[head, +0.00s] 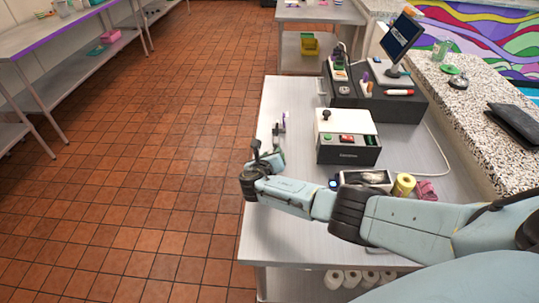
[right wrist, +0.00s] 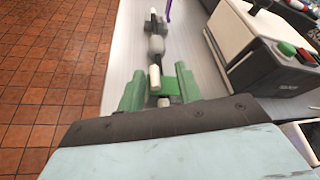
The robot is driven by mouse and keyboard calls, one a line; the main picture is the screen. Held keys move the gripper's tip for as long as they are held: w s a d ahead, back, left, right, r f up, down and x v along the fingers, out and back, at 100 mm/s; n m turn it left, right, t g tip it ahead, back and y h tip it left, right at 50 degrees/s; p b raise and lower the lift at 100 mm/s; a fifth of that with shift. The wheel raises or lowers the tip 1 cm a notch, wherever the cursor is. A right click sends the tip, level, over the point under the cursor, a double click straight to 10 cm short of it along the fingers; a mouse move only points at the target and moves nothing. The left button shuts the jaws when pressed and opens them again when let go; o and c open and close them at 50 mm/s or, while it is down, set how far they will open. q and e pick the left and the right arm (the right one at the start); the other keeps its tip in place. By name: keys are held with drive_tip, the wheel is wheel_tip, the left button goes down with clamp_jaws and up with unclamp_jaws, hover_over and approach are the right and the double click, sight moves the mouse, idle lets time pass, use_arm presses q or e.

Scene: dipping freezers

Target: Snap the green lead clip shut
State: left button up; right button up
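My right gripper (head: 264,160) reaches over the left edge of the light grey table. In the right wrist view its two green fingers (right wrist: 159,90) stand apart, pointing along the table. A small green part (right wrist: 166,87) shows between them, beside a white cylinder (right wrist: 155,78); I cannot tell for sure whether this is the green lead clip, or whether a finger touches it. A grey rounded piece (right wrist: 156,45) and dark pieces lie in line beyond. In the head view a small white and purple item (head: 281,122) stands just beyond the gripper. My left gripper is not in view.
A black box with a white top (head: 346,137) and red and green buttons stands right of the gripper. A dark tray (head: 365,178), a yellow roll (head: 404,185) and a pink bundle (head: 427,190) lie nearer. A till screen (head: 402,37) stands behind. Open tiled floor lies left.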

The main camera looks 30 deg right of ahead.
drive_tip(key=shift+w+a, duration=0.1)
idle(0.3)
drive_tip(key=shift+s+a+r, duration=0.15)
drive_tip(key=shift+s+a, duration=0.05)
drive_tip(key=shift+a, duration=0.05)
drive_tip(key=p+v, duration=0.3)
drive_tip(key=v, duration=0.8)
drive_tip(key=shift+s+p, duration=0.25)
drive_tip(key=shift+p, duration=0.05)
drive_tip(key=shift+s+a+r, duration=0.25)
drive_tip(key=shift+s+a, duration=0.15)
drive_tip(key=shift+s, duration=0.1)
